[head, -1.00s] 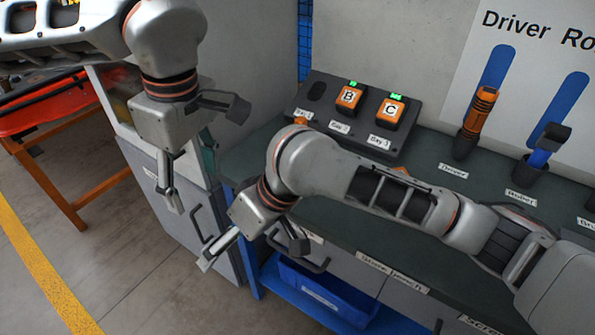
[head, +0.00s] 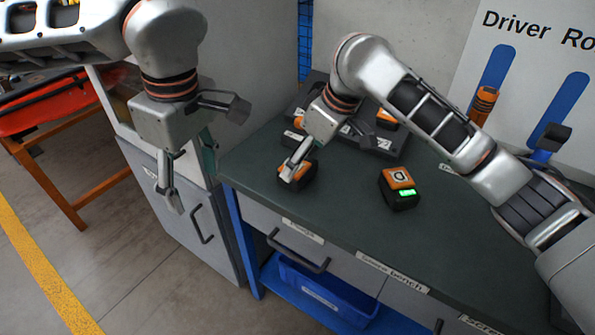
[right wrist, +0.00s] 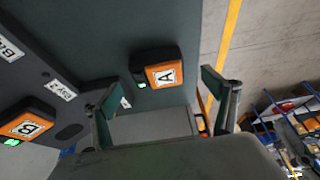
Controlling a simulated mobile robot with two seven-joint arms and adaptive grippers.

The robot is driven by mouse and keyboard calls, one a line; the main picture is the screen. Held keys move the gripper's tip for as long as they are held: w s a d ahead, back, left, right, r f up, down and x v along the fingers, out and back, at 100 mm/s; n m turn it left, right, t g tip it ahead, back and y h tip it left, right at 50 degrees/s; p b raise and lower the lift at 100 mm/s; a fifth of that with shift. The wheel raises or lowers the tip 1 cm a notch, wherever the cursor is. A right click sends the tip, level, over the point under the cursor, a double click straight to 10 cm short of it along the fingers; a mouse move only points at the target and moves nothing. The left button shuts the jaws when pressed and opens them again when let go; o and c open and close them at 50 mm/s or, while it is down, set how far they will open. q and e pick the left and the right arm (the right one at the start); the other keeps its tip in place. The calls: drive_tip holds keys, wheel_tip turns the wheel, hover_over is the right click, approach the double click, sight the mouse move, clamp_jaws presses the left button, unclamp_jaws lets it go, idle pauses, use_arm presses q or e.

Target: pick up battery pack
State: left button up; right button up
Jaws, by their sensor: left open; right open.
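An orange and black battery pack (head: 297,178) stands on the bench's left part in the head view. In the right wrist view this pack (right wrist: 165,73) shows the letter A and a green light. My right gripper (head: 300,156) is open just above it, one finger overlapping it in the head view. In the right wrist view the pack appears between the open fingers, beyond their tips; contact cannot be told. A second pack (head: 399,188) with a green light stands to the right; its letter is unclear. My left gripper (head: 205,156) is open and empty, left of the bench.
The dark charger (head: 378,143) at the back holds pack C (head: 386,119), partly hidden by my arm; pack B (right wrist: 28,125) shows in the right wrist view. The bench front (head: 345,218) is clear.

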drive_tip(key=shift+w+x, duration=0.1)
drive_tip(key=shift+x, duration=1.25)
drive_tip(key=shift+w+x, duration=0.15)
drive_tip(key=shift+x, duration=1.25)
drive_tip(key=shift+r, duration=0.1)
drive_tip(key=c, duration=1.3)
